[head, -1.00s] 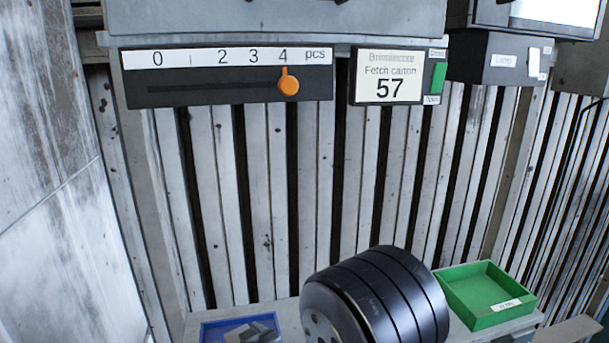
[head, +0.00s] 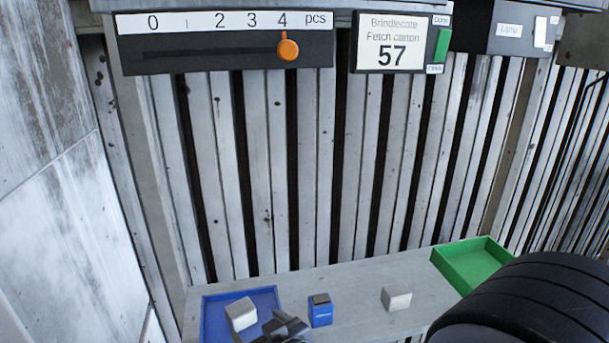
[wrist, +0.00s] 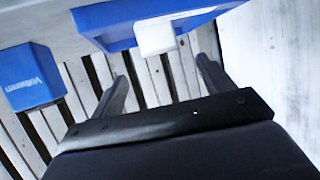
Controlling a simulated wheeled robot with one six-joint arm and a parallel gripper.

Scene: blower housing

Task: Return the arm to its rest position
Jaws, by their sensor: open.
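My gripper (head: 285,328) shows partly at the bottom of the head view, in front of the blue tray's right part. In the wrist view its two dark fingers (wrist: 162,69) are spread apart with nothing held between them. A pale grey-white box (wrist: 156,38) is beyond the fingertips, at the blue tray (wrist: 120,38). My black arm link fills the lower right of the head view and hides part of the shelf.
A blue box (head: 320,311) and a pale box (head: 396,298) stand on the grey shelf (head: 355,287). A green tray (head: 470,264) is at its right end. Above are a slider (head: 288,48) at 4, a "Fetch carton 57" sign (head: 390,45) and a lamp box (head: 500,30).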

